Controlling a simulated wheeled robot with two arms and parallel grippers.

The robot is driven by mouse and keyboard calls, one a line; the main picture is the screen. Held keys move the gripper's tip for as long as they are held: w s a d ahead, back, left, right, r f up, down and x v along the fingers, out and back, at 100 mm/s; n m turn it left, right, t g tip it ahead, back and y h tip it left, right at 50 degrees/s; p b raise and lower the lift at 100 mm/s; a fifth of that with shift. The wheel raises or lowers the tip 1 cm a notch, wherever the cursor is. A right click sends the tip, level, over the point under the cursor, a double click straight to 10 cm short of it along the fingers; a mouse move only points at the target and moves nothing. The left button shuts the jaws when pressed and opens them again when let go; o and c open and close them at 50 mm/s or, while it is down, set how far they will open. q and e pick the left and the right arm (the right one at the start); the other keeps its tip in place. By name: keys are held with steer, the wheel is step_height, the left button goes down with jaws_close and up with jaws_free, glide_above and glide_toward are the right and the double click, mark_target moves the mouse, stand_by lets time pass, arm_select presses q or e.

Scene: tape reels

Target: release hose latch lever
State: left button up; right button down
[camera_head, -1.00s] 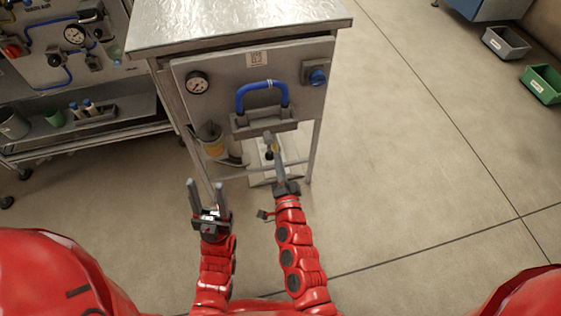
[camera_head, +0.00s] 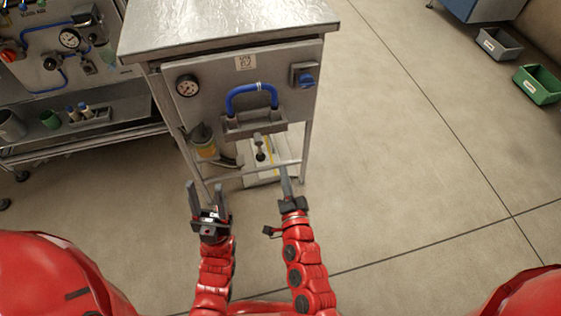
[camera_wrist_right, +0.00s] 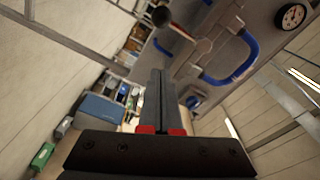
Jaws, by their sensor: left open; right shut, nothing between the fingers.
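The blue hose (camera_head: 251,90) loops over a grey holder block (camera_head: 255,126) on the cart's front panel. A lever with a dark knob (camera_head: 260,156) hangs below the block; in the right wrist view the knob (camera_wrist_right: 162,17) is at the top, beyond the fingertips. My right gripper (camera_head: 285,170) is shut and empty, below and to the right of the lever, apart from it. Its closed fingers (camera_wrist_right: 160,75) show in the right wrist view. My left gripper (camera_head: 206,186) is open and empty, lower left of the lever, in front of the cart.
The panel carries a gauge (camera_head: 187,86) and a blue knob (camera_head: 305,78). A shelf unit (camera_head: 85,130) is at left. Grey (camera_head: 502,43) and green (camera_head: 538,85) bins lie far right. Floor right of the cart is clear.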

steer(key=v, duration=0.5)
steer(key=shift+d, duration=0.1)
stand_by(0.4)
